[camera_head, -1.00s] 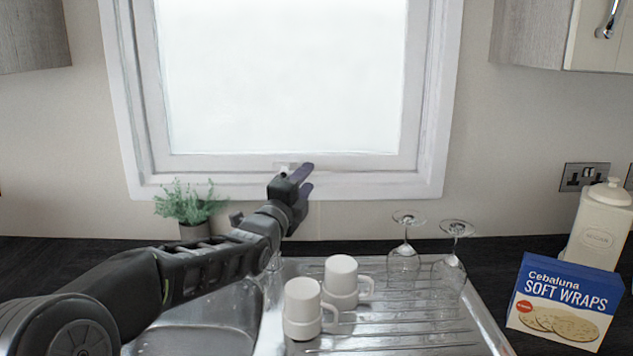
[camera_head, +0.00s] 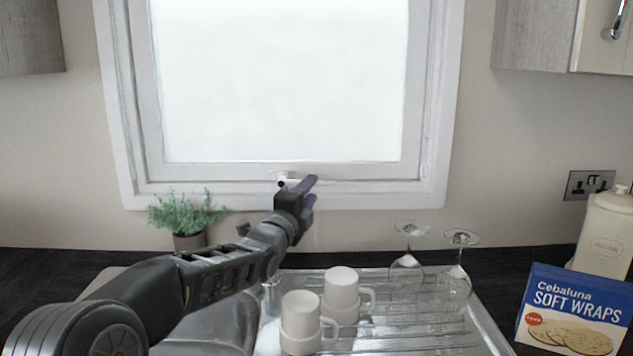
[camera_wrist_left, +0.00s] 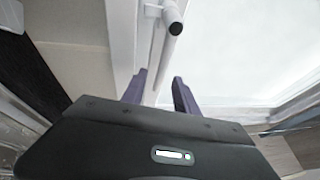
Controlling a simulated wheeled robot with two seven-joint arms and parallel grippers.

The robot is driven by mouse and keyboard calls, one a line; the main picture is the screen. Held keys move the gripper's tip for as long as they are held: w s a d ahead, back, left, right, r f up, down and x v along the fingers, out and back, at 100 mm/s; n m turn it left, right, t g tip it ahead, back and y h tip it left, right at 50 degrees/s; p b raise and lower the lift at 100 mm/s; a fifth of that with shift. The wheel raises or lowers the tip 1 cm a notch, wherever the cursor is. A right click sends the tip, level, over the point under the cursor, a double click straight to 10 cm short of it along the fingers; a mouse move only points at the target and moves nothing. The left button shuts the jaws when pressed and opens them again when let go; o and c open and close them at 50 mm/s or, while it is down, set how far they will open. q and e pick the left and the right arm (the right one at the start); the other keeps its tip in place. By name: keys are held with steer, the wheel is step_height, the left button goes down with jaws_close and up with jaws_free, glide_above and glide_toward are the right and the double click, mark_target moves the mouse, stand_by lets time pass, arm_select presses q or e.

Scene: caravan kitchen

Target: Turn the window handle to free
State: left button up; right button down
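The white window handle (camera_head: 289,182) sits on the bottom rail of the window frame (camera_head: 230,174), partly behind my left gripper (camera_head: 311,192). My right gripper is not in view.
Below my left arm are two white mugs (camera_head: 300,318) on the steel drainer (camera_head: 400,335), with upturned wine glasses (camera_head: 408,265) to the right. A potted plant (camera_head: 185,215) stands left on the dark counter. A wraps box (camera_head: 572,310) and canister (camera_head: 604,235) stand right.

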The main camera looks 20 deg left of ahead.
arm_select(q)
steer(key=shift+w+a+r+p, duration=0.1)
steer(key=shift+w+r+p, duration=0.15)
steer(key=shift+w, duration=0.9)
steer(key=shift+w+r+p, duration=0.1)
steer(key=shift+w+p, duration=0.15)
steer(key=shift+w, duration=0.9)
steer(key=shift+c, duration=0.4)
jaws_close()
